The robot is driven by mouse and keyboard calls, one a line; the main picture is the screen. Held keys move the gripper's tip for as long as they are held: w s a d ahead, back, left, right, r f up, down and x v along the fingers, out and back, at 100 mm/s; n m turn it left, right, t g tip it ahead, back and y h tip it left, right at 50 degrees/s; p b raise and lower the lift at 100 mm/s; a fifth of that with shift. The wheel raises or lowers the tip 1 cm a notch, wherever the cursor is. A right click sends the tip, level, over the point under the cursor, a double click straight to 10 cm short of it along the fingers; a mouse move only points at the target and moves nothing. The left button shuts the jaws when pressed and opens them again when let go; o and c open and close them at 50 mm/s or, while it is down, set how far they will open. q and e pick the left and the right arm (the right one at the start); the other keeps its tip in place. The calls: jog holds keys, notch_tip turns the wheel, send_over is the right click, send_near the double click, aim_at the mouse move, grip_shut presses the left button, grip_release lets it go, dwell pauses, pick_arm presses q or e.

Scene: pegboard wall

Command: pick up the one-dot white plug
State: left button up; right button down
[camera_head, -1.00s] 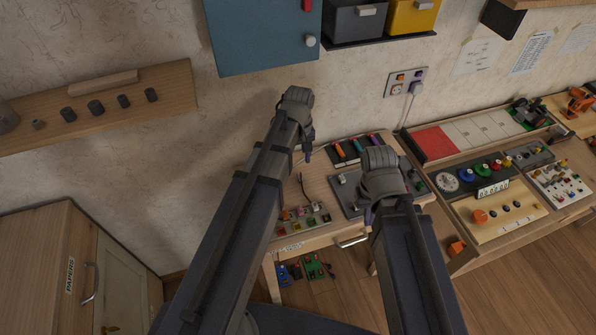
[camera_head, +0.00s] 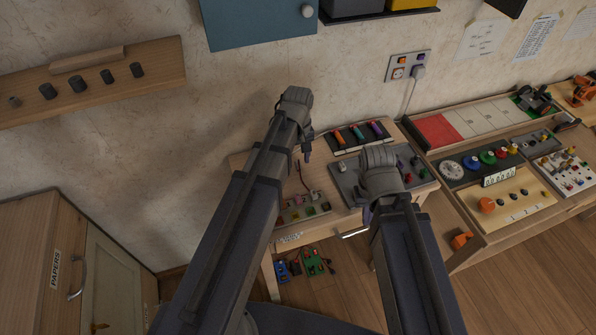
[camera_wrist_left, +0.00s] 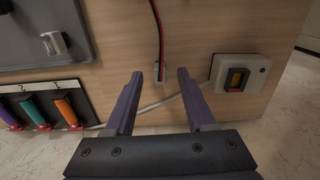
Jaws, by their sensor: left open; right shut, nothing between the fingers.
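A small whitish plug (camera_wrist_left: 160,70) with a red and black cord (camera_wrist_left: 159,35) lies on the wooden table in the left wrist view. It is between the two purple fingers of my left gripper (camera_head: 307,153), near their tips, with a gap on both sides. The left gripper is open. Dots on the plug are too small to make out. In the head view my left gripper and arm hide the plug, and only part of the cord (camera_head: 299,177) shows. My right gripper (camera_head: 367,216) is shut and empty over the table's front right.
A grey tray (camera_wrist_left: 85,35) and a rack of colored-handled tools (camera_wrist_left: 42,113) are on the other side. A row of colored connectors (camera_head: 306,211) is at the table's front. A wall socket (camera_head: 399,73) is behind.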

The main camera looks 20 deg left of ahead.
pick_arm(q)
notch_tip(320, 180, down, 2)
jog(key=shift+f+b, duration=0.1)
jog(key=shift+b, duration=0.45)
grip_shut()
